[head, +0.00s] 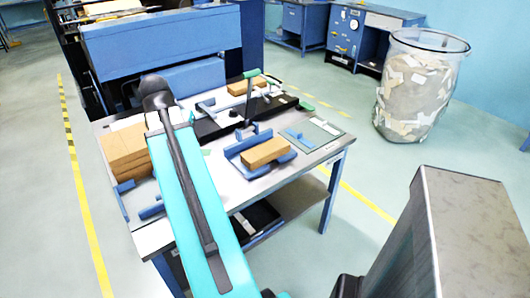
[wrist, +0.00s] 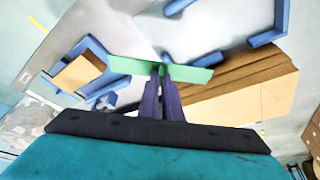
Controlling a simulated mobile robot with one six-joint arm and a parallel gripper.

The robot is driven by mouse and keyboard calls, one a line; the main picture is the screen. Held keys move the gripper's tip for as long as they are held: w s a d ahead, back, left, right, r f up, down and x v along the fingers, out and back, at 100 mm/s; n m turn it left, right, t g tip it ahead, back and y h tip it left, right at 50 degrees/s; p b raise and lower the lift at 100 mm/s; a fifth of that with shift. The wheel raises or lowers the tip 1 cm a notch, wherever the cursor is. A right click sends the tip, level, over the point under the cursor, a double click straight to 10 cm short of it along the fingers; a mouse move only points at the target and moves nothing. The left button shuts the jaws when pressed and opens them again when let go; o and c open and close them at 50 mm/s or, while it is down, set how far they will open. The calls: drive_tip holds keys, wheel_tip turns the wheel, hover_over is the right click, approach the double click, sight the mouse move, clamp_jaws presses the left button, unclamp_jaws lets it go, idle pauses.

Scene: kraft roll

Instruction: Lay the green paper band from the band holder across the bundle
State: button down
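My gripper (wrist: 163,72) is shut on the green paper band (wrist: 125,66), a flat strip sticking out on both sides of the fingers in the wrist view. In the head view my teal arm hides the gripper; a small green end (head: 206,152) shows beside the arm, probably this band. A brown kraft bundle (head: 265,152) lies in a blue cradle (head: 236,151) right of the arm. It appears left of the band in the wrist view (wrist: 78,74), with the band apart from it. I cannot make out the band holder for certain.
A brown stack (head: 125,152) stands on the table left of my arm. A grey-green mat (head: 312,140) lies right of the cradle. A clear waste bin (head: 420,88) stands beyond.

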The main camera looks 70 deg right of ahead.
drive_tip(key=s+d+f+m+g+b, duration=0.1)
drive_tip(key=s+d+m, duration=0.2)
drive_tip(key=s, duration=0.7)
drive_tip(key=s+d+f+m+g+b, duration=0.1)
drive_tip(key=s+d+f+m+b, duration=0.1)
drive_tip(key=s, duration=0.8)
drive_tip(key=s+d+f+m+g+b, duration=0.1)
drive_tip(key=s+d+m, duration=0.4)
drive_tip(key=s, duration=0.6)
drive_tip(key=shift+d+f+g+b, duration=0.4)
drive_tip(key=shift+d+f, duration=0.15)
drive_tip(key=shift+d, duration=0.2)
drive_tip(key=shift+w+d+r+p, duration=0.2)
drive_tip(key=shift+p, duration=0.9)
drive_tip(key=shift+w+d+p, duration=0.25)
drive_tip(key=shift+p, duration=0.85)
drive_tip(key=w+d+p, duration=0.1)
drive_tip(key=p, duration=0.5)
drive_tip(key=shift+f, duration=0.15)
drive_tip(key=w+d+p, duration=0.1)
drive_tip(key=w+d, duration=0.2)
drive_tip(key=w+d+f+p, duration=0.1)
drive_tip(key=w+d, duration=0.2)
drive_tip(key=w+d+p, duration=0.1)
drive_tip(key=w+d, duration=0.2)
drive_tip(key=shift+w+d+f, duration=0.1)
drive_tip(key=shift+d+f, duration=0.15)
drive_tip(key=shift+d, duration=0.1)
